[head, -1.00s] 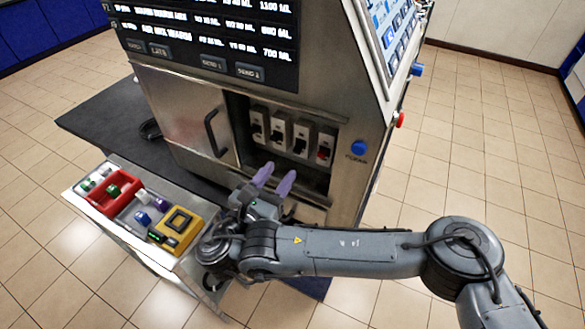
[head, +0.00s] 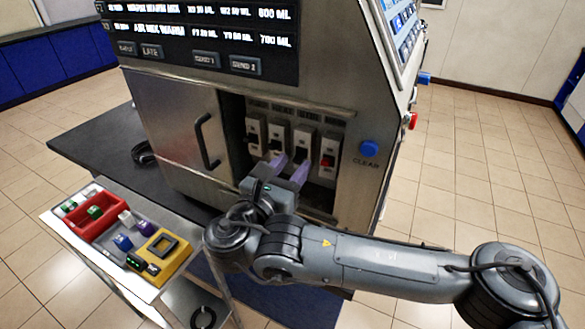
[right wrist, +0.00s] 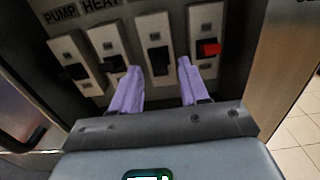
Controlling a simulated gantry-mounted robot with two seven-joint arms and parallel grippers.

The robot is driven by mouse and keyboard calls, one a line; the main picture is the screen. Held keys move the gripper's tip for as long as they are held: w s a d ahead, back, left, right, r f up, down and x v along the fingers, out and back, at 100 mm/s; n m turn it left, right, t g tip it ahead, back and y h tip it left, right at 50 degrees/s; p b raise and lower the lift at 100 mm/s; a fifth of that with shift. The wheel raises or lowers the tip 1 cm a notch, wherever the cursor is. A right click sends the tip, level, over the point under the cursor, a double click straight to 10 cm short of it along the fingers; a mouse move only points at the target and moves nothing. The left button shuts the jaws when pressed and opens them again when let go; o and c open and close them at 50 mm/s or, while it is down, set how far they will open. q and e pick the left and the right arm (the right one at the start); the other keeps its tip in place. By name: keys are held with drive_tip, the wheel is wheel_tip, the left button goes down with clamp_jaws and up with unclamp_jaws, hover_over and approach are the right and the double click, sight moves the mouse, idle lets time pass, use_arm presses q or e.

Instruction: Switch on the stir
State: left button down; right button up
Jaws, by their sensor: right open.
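A row of switches with pale plates sits in a recess of the steel cabinet. In the right wrist view the two left switches stand under the labels PUMP (right wrist: 60,14) and HEAT (right wrist: 100,4). No STIR label is readable. The third switch (right wrist: 156,32) has a black lever, and the rightmost switch (right wrist: 206,22) a red one. In the head view they show as the third switch (head: 304,143) and the rightmost switch (head: 328,150). My right gripper (head: 288,166) is open and empty. Its purple fingers (right wrist: 158,68) point at the third switch, one on each side of its lever; contact cannot be told. My left gripper is out of view.
A cabinet door with a black handle (head: 207,140) is left of the recess. A blue CLEAR button (head: 369,148) is at right. A cart (head: 60,226) with a red tray (head: 95,227) and a yellow block (head: 163,262) stands at front left.

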drive_tip(key=shift+w+d, duration=0.2)
drive_tip(key=shift+w, duration=0.2)
drive_tip(key=shift+c, duration=0.2)
clamp_jaws()
